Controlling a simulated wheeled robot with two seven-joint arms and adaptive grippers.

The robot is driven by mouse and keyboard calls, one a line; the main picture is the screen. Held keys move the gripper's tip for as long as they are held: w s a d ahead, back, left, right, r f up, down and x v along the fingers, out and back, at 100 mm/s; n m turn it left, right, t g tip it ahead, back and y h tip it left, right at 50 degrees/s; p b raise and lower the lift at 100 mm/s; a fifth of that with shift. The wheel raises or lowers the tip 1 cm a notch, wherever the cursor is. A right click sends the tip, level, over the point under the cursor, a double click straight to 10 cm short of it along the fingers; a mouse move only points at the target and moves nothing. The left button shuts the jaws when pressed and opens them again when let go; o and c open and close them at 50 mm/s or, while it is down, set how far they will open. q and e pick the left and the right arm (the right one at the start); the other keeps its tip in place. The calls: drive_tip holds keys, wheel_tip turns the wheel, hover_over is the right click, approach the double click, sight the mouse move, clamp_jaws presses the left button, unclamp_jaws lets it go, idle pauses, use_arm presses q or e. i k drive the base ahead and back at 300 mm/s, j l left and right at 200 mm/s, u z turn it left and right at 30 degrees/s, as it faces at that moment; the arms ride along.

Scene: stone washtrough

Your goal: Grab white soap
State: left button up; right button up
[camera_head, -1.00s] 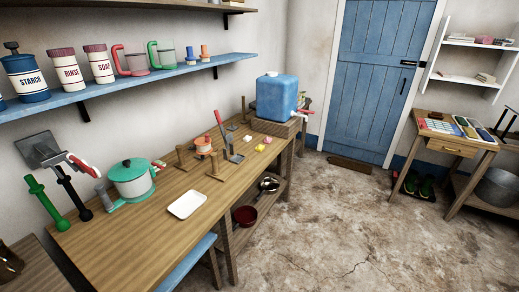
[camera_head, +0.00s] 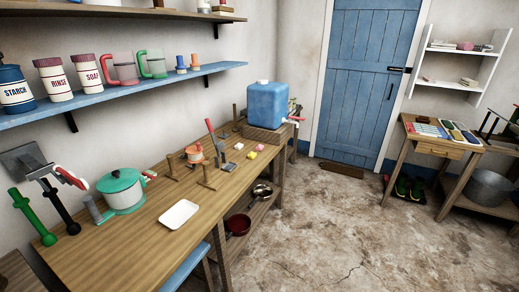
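Small soap-like blocks lie on the long wooden table (camera_head: 120,255), towards its far end. One is a white block (camera_head: 239,146), another a yellow block (camera_head: 259,147), and a third a pink block (camera_head: 251,155). The white block sits to the left of the yellow one, just right of a grey upright tool with a red handle (camera_head: 212,128). A white rectangular tray (camera_head: 179,214) lies nearer on the same table and looks empty. Neither of my grippers shows in the head view.
A teal-lidded pot (camera_head: 122,190) and wooden stands are on the table. A blue water container (camera_head: 267,103) stands at its far end. A blue wall shelf (camera_head: 110,93) with canisters hangs above. A stool (camera_head: 188,270) is at the near side. The concrete floor (camera_head: 320,235) to the right is open.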

sight(239, 146)
drive_tip(key=i+l+z, duration=0.5)
drive_tip(key=i+z, duration=0.25)
drive_tip(key=i, duration=0.25)
drive_tip(key=i+z, duration=0.3)
drive_tip(key=i, duration=1.3)
drive_tip(key=i+u, duration=0.35)
drive_tip(key=i+l+u, duration=0.25)
drive_tip(key=i+u, duration=0.15)
drive_tip(key=i+l+u, duration=0.2)
drive_tip(key=u, duration=0.25)
drive_tip(key=i+l+u, duration=0.25)
drive_tip(key=u, duration=0.2)
drive_tip(key=i+l+u, duration=0.2)
drive_tip(key=l+u, duration=0.25)
drive_tip(key=i+l+u, duration=0.1)
drive_tip(key=l+u, duration=0.2)
drive_tip(key=u, duration=0.15)
